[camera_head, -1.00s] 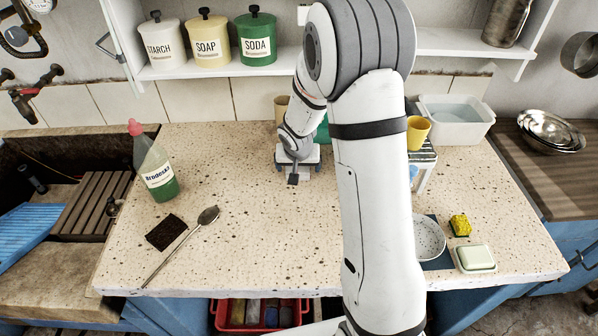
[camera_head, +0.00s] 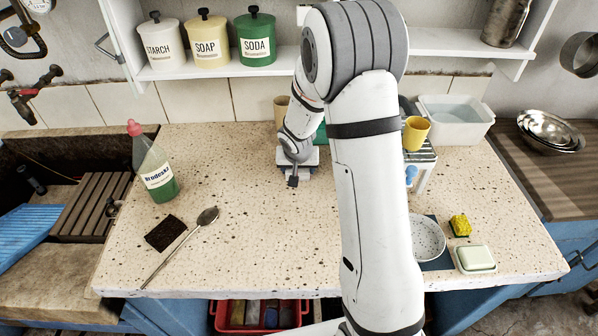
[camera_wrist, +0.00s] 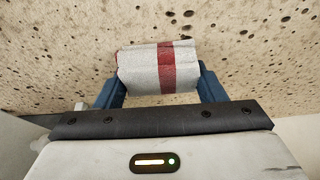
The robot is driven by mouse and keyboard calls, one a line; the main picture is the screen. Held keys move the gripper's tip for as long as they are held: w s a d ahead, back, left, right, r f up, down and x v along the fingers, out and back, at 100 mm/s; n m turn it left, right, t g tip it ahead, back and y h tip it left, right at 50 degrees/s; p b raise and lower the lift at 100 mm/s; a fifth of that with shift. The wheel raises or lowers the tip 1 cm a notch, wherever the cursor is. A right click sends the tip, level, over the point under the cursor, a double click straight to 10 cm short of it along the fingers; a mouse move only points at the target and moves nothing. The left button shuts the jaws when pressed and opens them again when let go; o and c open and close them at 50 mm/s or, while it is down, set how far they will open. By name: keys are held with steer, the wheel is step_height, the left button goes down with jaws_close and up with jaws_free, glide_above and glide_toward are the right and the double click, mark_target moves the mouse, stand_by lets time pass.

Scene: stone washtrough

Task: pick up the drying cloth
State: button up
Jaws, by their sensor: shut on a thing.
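The drying cloth (camera_wrist: 145,68) is a rolled or folded white-grey cloth with a red stripe. In the wrist view it sits between the two blue fingers of my gripper (camera_wrist: 160,85), which is shut on it. The speckled counter shows just beyond it; I cannot tell whether the cloth still touches the counter. In the head view my gripper (camera_head: 295,172) is low over the back middle of the counter, and my arm hides most of the cloth.
On the right are a yellow mug (camera_head: 416,133) on a rack, a plate (camera_head: 428,238), sponge (camera_head: 460,225), soap dish (camera_head: 475,260) and basin (camera_head: 456,122). The front middle is clear.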

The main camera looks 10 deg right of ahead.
step_height(320, 180, up, 10)
steer(key=shift+p, duration=0.7)
steer(key=o, duration=0.4)
steer(key=c, duration=0.3)
steer(key=shift+s+p, duration=0.1)
steer(key=shift+p, duration=0.2)
